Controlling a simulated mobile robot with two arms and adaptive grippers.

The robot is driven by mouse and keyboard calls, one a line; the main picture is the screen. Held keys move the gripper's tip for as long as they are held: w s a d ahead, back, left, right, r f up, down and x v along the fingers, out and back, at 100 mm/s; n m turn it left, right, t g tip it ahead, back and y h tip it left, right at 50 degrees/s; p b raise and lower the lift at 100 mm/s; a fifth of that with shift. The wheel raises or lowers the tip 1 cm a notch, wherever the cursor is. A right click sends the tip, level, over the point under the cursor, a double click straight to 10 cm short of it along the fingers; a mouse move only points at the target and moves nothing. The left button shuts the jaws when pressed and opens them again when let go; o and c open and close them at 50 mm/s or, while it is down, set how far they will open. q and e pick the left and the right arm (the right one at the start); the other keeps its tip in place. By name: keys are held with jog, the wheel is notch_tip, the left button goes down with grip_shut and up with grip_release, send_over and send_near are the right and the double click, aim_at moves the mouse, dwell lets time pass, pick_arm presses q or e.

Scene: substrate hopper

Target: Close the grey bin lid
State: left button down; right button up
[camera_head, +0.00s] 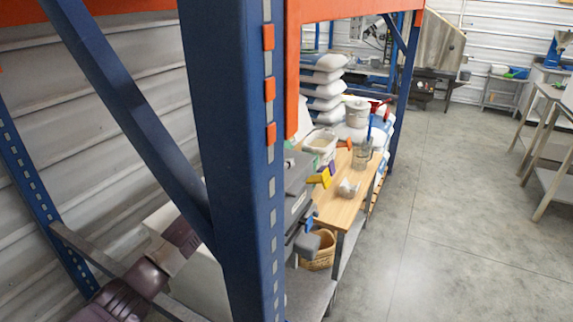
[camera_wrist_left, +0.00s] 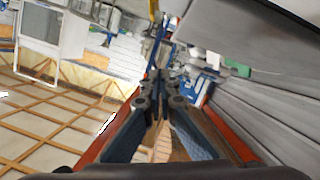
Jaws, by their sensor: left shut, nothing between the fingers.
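A dark grey bin-like box (camera_head: 297,172) stands just right of the blue post in the head view, beside the wooden bench. It is partly hidden by the post, and I cannot tell how its lid stands. My left arm comes in from the lower left and passes behind the post, which hides its gripper in the head view. In the left wrist view my left gripper (camera_wrist_left: 158,78) has its fingers together with nothing between them. I cannot tell its distance from the box. My right gripper is not in view.
The blue rack post (camera_head: 230,150) blocks much of the head view. A wooden bench (camera_head: 340,212) holds a glass jar (camera_head: 361,155) and a white bucket (camera_head: 321,143). White sacks (camera_head: 325,85) are stacked behind.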

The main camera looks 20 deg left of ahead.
pick_arm(q)
jog(key=s+a+r, duration=0.1)
jog(key=s+r, duration=0.5)
jog(key=s, duration=0.3)
jog(key=shift+s+a+r+p, duration=0.15)
jog(key=shift+s+a+p, duration=0.05)
jog(key=shift+s+p, duration=0.2)
